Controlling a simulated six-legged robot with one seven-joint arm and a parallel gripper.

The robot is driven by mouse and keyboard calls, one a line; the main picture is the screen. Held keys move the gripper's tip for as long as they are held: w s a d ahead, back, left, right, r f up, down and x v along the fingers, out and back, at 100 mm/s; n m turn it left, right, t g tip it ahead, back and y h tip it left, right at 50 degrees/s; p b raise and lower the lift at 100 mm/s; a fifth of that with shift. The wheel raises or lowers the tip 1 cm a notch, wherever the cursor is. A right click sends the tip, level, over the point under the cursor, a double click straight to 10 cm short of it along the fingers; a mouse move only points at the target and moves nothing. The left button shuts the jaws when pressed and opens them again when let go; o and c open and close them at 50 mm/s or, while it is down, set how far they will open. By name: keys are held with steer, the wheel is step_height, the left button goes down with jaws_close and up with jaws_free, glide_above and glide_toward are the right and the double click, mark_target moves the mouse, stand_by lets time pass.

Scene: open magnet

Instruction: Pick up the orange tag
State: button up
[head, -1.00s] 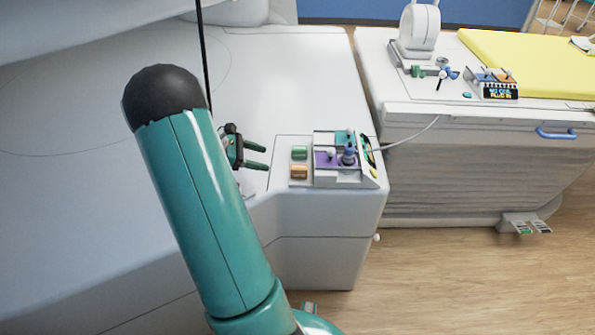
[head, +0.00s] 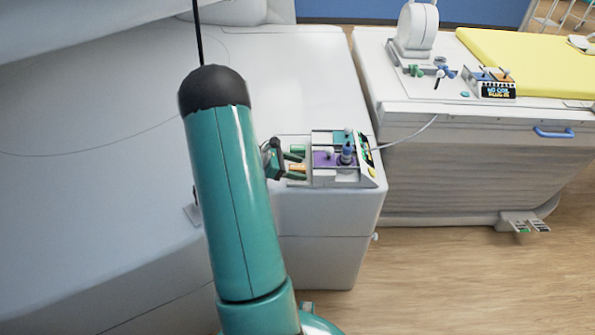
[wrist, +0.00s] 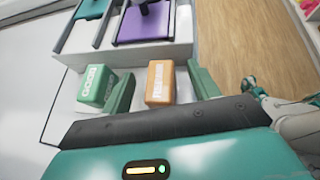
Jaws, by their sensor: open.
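The orange tag (wrist: 160,82) is a small block with pale lettering on its front. In the wrist view it sits between the two open fingers of my gripper (wrist: 163,92), nearer the left finger, with a gap to the right one. In the head view the orange tag (head: 297,168) is partly covered by my gripper (head: 295,166), whose fingers reach over it from the left. I cannot tell whether a finger touches it. A green tag (wrist: 95,87) stands just left of my left finger; it also shows in the head view (head: 298,150).
A tray with purple and teal compartments (head: 325,158) stands right beside the tags, close to my fingertips. The white surface (head: 290,80) behind is clear. A second white unit with a yellow pad (head: 530,60) stands farther right.

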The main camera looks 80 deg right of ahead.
steer(key=shift+s+d+f, duration=0.1)
steer(key=shift+s+f, duration=0.1)
steer(key=shift+s, duration=0.05)
steer(key=c, duration=1.3)
steer(key=shift+o, duration=0.2)
steer(key=shift+r, duration=0.2)
